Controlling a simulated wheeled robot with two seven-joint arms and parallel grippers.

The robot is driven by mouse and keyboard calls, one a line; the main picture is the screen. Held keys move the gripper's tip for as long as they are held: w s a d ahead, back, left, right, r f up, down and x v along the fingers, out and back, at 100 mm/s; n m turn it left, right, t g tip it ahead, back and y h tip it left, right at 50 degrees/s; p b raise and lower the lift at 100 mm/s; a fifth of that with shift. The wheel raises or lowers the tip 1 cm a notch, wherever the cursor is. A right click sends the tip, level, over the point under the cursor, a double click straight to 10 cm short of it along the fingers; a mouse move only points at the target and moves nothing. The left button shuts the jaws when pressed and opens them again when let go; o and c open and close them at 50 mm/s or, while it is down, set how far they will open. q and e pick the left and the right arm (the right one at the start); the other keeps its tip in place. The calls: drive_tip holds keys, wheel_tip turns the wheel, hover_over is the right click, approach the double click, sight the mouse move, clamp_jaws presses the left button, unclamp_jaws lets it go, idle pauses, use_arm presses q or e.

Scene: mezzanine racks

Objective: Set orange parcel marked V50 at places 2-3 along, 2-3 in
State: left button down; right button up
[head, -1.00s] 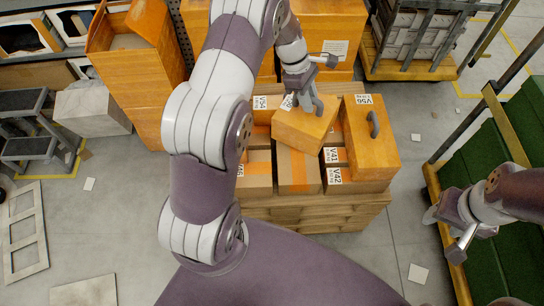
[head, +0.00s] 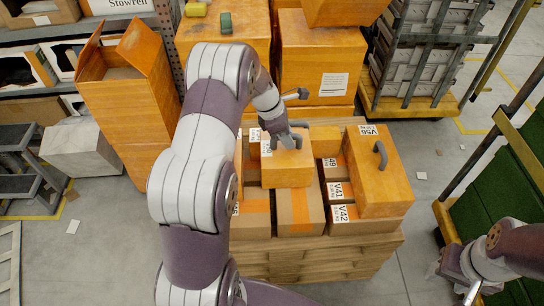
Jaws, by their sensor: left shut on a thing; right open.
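My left gripper (head: 288,139) is shut on the handle of an orange parcel (head: 287,172). The parcel is over the middle of the stack on the wooden pallet (head: 300,262), roughly square to it. Its white label is partly covered by the gripper, so I cannot read the mark. I cannot tell whether its underside touches the boxes below. My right gripper (head: 455,284), at the lower right, is open and away from the stack.
An orange parcel marked V56 (head: 390,192), with a grey handle, stands at the stack's right. Boxes marked V41 (head: 338,191) and V42 (head: 343,212) lie beside it. Large orange boxes (head: 321,65) stand behind. A green-padded cart (head: 500,180) is at right.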

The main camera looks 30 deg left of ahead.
sight(268, 149)
use_arm(q)
drive_tip(key=s+a+f, duration=0.2)
drive_tip(key=a, duration=0.1)
drive_tip(key=shift+s+a+f+b, duration=0.15)
drive_tip(key=shift+a+f+b, duration=0.05)
drive_tip(key=shift+f+b, duration=0.1)
wheel_tip(268, 149, down, 4)
drive_tip(key=shift+r+b, duration=0.25)
drive_tip(key=shift+b, duration=0.3)
drive_tip(key=shift+f, duration=0.2)
drive_tip(key=shift+f, duration=0.4)
drive_tip(key=c, duration=0.9)
unclamp_jaws()
drive_tip(key=shift+s, duration=0.1)
